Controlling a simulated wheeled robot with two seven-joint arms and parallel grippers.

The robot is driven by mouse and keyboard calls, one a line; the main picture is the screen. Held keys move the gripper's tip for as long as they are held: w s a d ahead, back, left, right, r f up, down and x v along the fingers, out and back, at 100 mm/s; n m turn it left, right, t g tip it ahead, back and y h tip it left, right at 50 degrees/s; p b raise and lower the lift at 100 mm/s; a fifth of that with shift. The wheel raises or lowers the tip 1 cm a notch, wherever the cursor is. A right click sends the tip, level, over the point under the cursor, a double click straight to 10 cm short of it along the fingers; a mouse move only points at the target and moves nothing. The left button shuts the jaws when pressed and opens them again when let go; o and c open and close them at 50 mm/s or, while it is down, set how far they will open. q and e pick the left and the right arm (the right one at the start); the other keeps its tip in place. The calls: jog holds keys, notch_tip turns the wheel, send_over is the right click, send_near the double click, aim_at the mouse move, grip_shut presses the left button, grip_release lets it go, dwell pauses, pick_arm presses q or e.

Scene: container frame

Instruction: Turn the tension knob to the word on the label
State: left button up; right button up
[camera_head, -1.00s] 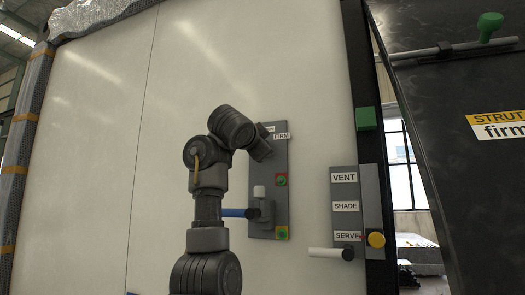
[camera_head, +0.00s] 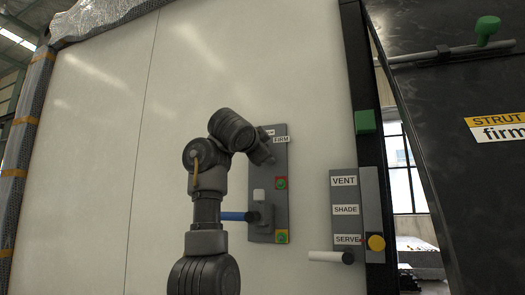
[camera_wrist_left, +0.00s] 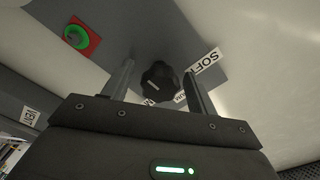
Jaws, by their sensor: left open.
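The black tension knob (camera_wrist_left: 158,80) sits on a grey panel (camera_wrist_left: 165,20) in the left wrist view, with a pale pointer mark on its face. My left gripper (camera_wrist_left: 158,72) is open, with one finger on each side of the knob; contact is unclear. A SOFT label (camera_wrist_left: 201,68) is by the right finger, and another label between knob and finger is partly hidden. In the head view my left gripper (camera_head: 265,156) is at the panel's upper part, hiding the knob, beside a FIRM label (camera_head: 281,139). The yellow-and-white label (camera_head: 503,127) at right reads STRUT, firm. My right gripper is not in view.
Below on the panel are a green button on red (camera_head: 281,183), a white-topped lever (camera_head: 259,196) and a blue bar (camera_head: 233,215). A second panel (camera_head: 344,225) reads VENT, SHADE, SERVE, with a white handle (camera_head: 330,257) and yellow knob (camera_head: 376,242). The white wall (camera_head: 90,150) at left is clear.

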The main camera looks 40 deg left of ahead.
pick_arm(q)
jog(key=shift+s, duration=0.1)
jog(key=shift+s+d+f+b, duration=0.15)
jog(key=shift+s+b, duration=0.15)
jog(key=shift+b, duration=0.2)
jog(key=b+v, duration=0.6)
jog(key=v, duration=0.4)
jog(key=shift+w, duration=0.1)
